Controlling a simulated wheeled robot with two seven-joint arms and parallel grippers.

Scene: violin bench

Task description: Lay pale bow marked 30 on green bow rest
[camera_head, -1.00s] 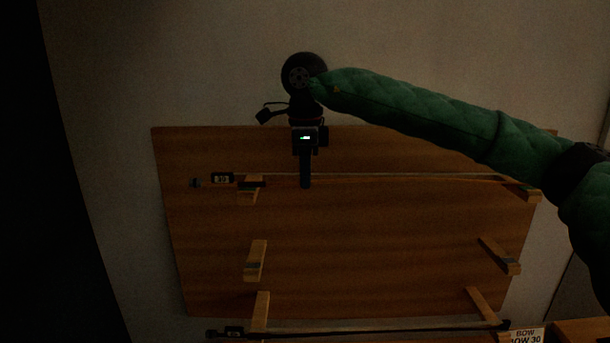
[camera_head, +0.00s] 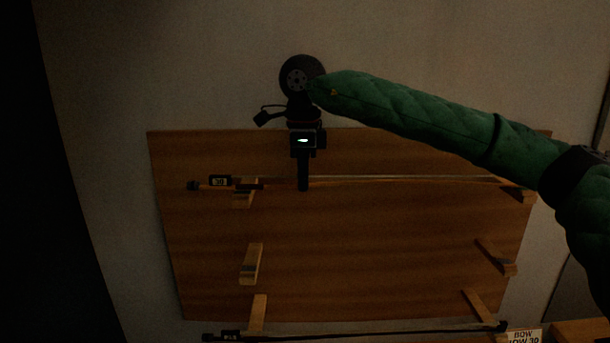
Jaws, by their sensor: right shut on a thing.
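The pale bow (camera_head: 350,184) lies level across the upper part of the wooden board, with its dark frog end at the left. Its tag (camera_head: 219,181) appears to read 30. My right gripper (camera_head: 303,188) points down over the bow's stick, right of the frog, and is shut on it. The bow overlaps the top left peg (camera_head: 243,198) and reaches the top right peg (camera_head: 518,194); I cannot tell whether it touches them. No rest shows a clear green in this dim light. My left gripper is out of view.
The middle pegs, left (camera_head: 251,264) and right (camera_head: 496,257), are empty. A dark bow (camera_head: 370,333) lies across the bottom pegs, with a tag at its left. A white label (camera_head: 524,336) with BOW text stands at the lower right. The board (camera_head: 370,230) is clear between rows.

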